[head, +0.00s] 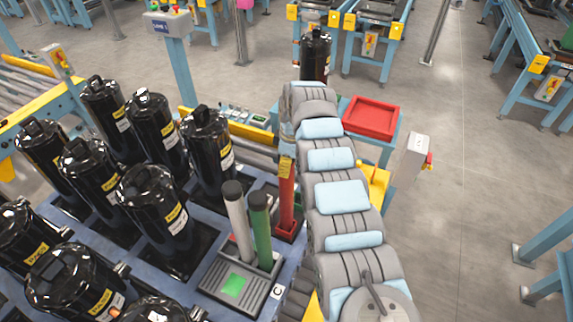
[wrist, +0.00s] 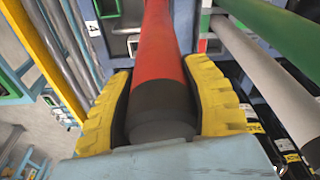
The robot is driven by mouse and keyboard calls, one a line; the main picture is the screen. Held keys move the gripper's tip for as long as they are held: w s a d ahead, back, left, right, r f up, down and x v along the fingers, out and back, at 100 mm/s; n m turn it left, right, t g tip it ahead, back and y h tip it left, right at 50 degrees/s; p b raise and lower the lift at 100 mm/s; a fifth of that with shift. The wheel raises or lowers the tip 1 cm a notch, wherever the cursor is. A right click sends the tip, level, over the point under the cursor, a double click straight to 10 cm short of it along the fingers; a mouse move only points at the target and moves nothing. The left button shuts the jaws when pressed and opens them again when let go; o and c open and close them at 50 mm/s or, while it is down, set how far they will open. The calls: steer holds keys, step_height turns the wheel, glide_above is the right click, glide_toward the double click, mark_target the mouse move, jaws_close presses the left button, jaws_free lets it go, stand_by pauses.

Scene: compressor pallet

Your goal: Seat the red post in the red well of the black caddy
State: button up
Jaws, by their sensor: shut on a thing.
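The red post (head: 287,195) stands roughly upright in the head view beside my arm. In the head view my arm hides most of the gripper. A white post (head: 237,222) and a green post (head: 260,228) stand in the caddy, left of the red post.
Several black compressors (head: 152,205) stand on the blue pallet left of the caddy, close to the posts. A red tray (head: 371,118) lies on a stand behind my arm. Another compressor (head: 315,55) stands farther back.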

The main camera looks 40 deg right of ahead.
steer(key=o, duration=1.2)
steer(key=r, duration=0.8)
steer(key=s+r+b, duration=0.1)
steer(key=r, duration=0.3)
steer(key=shift+d+r, duration=0.15)
steer(key=shift+d, duration=0.25)
